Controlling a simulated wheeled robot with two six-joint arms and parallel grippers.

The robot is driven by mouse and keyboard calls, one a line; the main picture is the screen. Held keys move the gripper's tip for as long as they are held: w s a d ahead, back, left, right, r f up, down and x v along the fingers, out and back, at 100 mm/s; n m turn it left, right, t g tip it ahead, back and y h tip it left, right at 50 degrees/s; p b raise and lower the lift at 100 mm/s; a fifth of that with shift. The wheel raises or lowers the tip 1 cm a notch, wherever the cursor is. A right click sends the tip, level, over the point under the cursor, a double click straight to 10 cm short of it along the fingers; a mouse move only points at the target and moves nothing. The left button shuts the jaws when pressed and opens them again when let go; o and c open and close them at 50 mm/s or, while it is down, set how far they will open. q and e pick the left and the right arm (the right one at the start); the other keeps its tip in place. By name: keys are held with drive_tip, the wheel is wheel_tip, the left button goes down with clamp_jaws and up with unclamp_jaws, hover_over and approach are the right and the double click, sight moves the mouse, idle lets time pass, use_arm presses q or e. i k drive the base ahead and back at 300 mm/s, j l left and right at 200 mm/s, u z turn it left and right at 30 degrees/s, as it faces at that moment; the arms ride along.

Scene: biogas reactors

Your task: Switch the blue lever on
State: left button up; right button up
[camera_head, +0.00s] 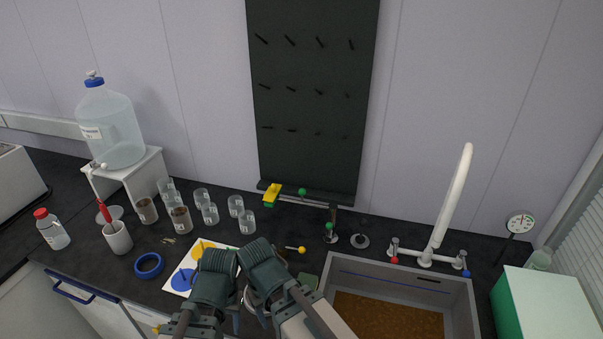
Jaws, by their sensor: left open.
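The blue lever (466,273) is a small blue-tipped handle on the right side of the white sink tap. A matching red-tipped handle (394,259) is on its left side. The tall spout (453,195) rises between them. My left gripper (217,265) is at the bottom centre, over the coloured card, well left of the blue lever. It is open, with no object visible in it. My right gripper (262,258) is close beside it, also far from the lever. Its fingertips do not show clearly enough to tell their state.
A grey sink (335,268) with brown contents lies below the tap. Small taps with green and yellow knobs (330,228) stand left of it. Several glass beakers (209,213) crowd the bench left of centre. A green-sided box (540,300) stands at right, near a dial gauge (520,223).

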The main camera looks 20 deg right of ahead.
sight(462, 254)
drive_tip(key=k+l+z, duration=0.15)
drive_tip(key=k+z, duration=0.2)
drive_tip(key=k+l+z, duration=0.2)
drive_tip(key=z, duration=0.15)
drive_tip(key=k+l+z, duration=0.35)
drive_tip(key=i+j, duration=0.05)
drive_tip(key=j, duration=0.05)
